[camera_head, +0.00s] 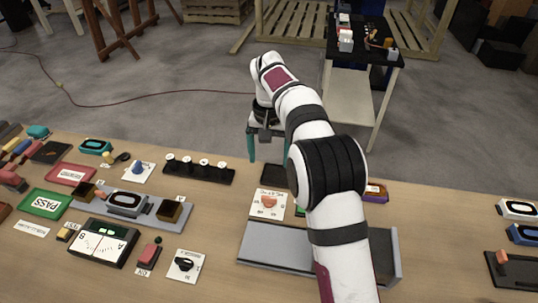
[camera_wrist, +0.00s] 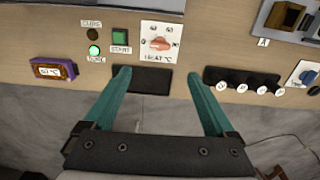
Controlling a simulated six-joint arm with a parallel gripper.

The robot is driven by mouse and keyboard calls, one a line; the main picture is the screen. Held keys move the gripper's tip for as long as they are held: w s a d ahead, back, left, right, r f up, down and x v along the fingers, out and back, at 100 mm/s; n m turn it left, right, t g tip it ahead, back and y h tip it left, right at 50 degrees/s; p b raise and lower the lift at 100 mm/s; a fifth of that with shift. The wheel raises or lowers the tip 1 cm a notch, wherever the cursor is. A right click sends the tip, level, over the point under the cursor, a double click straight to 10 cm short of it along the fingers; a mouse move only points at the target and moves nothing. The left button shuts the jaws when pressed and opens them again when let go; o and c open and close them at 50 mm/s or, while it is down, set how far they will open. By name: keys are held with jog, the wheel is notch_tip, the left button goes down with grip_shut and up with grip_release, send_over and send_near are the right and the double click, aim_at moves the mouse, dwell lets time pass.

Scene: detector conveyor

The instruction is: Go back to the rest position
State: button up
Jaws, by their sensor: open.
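My gripper (camera_head: 265,145) hangs over the far edge of the wooden table in the head view, with its two teal fingers pointing down. In the wrist view my gripper (camera_wrist: 160,88) is open, its teal fingers wide apart and nothing between them. A dark flat pad (camera_wrist: 142,80) lies on the table beyond the fingertips in that view. My white and black arm reaches from the front of the head view to the gripper and hides part of the table.
Below the arm are a grey tray (camera_head: 275,259) and a heat dial card (camera_head: 268,204). A black rack with several knobs (camera_head: 198,170) stands left of the gripper. A meter (camera_head: 103,243), a green PASS tray (camera_head: 45,204) and a red tray (camera_head: 73,175) fill the left. A black-topped stand (camera_head: 365,45) is behind.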

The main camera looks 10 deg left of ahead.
dwell(0.3)
jog(key=s+d+r+m+y, duration=0.1)
jog(key=s+d+r+m, duration=0.1)
jog(key=s+d+r, duration=0.45)
jog(key=s+d+r+m, duration=0.1)
jog(key=s+d+r, duration=0.2)
jog(key=s+d, duration=0.6)
jog(key=s+f+m, duration=0.1)
jog(key=s+f, duration=0.2)
jog(key=s, duration=0.7)
jog(key=s+d+f+m, duration=0.1)
jog(key=s+f, duration=0.1)
jog(key=s, duration=0.7)
jog(key=shift+s+d+f+m+y, duration=0.3)
jog(key=shift+s+f+m+y, duration=0.05)
jog(key=shift+f+m+y, duration=0.05)
